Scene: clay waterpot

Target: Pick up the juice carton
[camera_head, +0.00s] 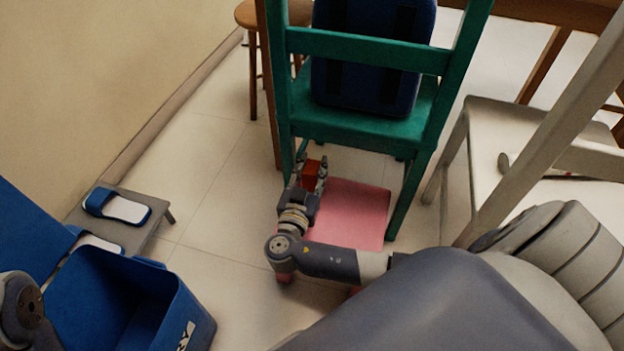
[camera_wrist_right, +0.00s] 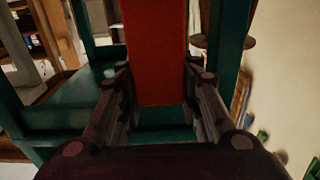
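The juice carton is a red-orange block (camera_head: 312,170) in the head view, just in front of the green chair's legs. In the right wrist view the carton (camera_wrist_right: 158,50) fills the space between the fingers, with its top part cut off by the frame. My right gripper (camera_head: 312,174) has one finger along each side of the carton, close against it, and looks shut on it. The fingers also show in the right wrist view (camera_wrist_right: 160,85). Part of my left arm shows at the lower left of the head view, but its gripper is out of sight.
A green chair (camera_head: 365,127) bearing a dark blue case (camera_head: 370,60) stands right behind the gripper. A pink flat piece (camera_head: 352,212) lies beside it. A blue box (camera_head: 130,300) and slippers (camera_head: 118,207) are at left. A white chair (camera_head: 500,130) is at right.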

